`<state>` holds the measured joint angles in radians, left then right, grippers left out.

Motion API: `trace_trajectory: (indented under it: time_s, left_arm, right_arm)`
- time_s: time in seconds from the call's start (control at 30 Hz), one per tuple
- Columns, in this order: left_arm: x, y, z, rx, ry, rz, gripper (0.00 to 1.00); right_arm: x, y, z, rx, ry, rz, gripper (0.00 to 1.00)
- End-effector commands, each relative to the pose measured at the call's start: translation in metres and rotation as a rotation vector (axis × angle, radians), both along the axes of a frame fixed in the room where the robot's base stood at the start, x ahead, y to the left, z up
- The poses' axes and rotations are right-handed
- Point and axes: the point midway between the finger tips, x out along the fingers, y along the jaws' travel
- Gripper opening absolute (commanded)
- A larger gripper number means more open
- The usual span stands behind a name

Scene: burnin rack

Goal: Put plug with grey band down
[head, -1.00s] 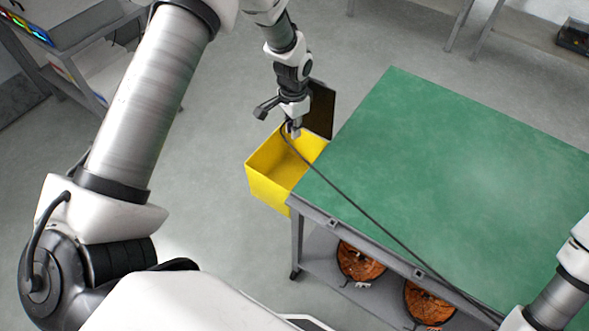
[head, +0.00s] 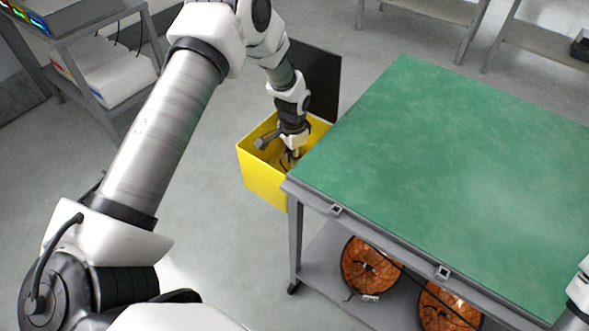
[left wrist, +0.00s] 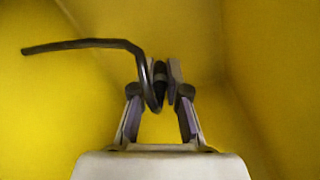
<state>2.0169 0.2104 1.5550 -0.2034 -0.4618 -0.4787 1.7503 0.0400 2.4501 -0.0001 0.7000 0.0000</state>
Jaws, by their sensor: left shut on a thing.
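My left gripper (head: 290,157) is down inside the yellow bin (head: 262,184), below the bin's rim. In the left wrist view the gripper (left wrist: 160,72) is shut on a dark plug (left wrist: 160,74), held between its two fingertips. A black cable (left wrist: 90,43) bends away from the plug to the left. The yellow bin walls (left wrist: 260,50) fill the rest of that view. I cannot clearly make out the band's colour, nor whether the plug touches the bin floor. Only a bit of my right arm shows at the right edge of the head view; its gripper is out of frame.
The green-topped bench (head: 450,170) stands right beside the bin, its top clear. Orange-brown round reels (head: 368,268) sit on its lower shelf. A dark panel (head: 318,80) stands behind the bin. A grey rack (head: 110,70) is at the upper left.

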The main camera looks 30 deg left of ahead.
Motion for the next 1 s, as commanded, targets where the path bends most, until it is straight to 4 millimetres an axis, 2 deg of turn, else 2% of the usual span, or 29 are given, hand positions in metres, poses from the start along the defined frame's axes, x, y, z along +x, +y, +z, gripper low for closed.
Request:
trace_trajectory:
  time_s: [0.03, 0.37, 0.4, 0.43, 0.47, 0.77, 0.87, 1.0]
  left_arm:
    - [0.001, 0.001, -0.014, 0.0, -0.001, 0.0, 0.0]
    - [0.0, 0.001, -0.013, 0.0, 0.0, 0.0, 0.0]
    - [0.001, 0.001, -0.012, 0.0, 0.0, 0.0, 0.24]
    - [0.001, 0.001, -0.012, 0.0, 0.0, 0.0, 0.35]
    - [0.0, 0.001, -0.012, 0.0, 0.0, 0.0, 0.39]
    - [0.001, 0.001, -0.01, 0.0, 0.0, 0.0, 0.39]
    - [0.001, 0.001, 0.0, 0.0, -0.001, 0.0, 0.39]
    - [0.002, 0.002, 0.03, 0.0, -0.004, 0.0, 0.39]
  right_arm:
    - [0.0, 0.0, -0.013, 0.0, 0.001, 0.0, 0.0]
    - [0.0, 0.0, -0.01, 0.0, 0.0, 0.0, 0.0]
    - [0.0, 0.0, -0.009, 0.0, 0.0, 0.0, 0.0]
    - [0.0, 0.0, -0.009, 0.0, 0.0, 0.0, 0.0]
    - [0.0, 0.0, -0.009, 0.0, 0.0, 0.0, 0.0]
    - [0.0, 0.0, -0.008, 0.0, 0.0, 0.0, 0.0]
    - [0.0, 0.0, -0.007, 0.0, 0.0, 0.0, 0.0]
    - [0.0, 0.0, -0.004, 0.0, 0.0, 0.0, 0.0]
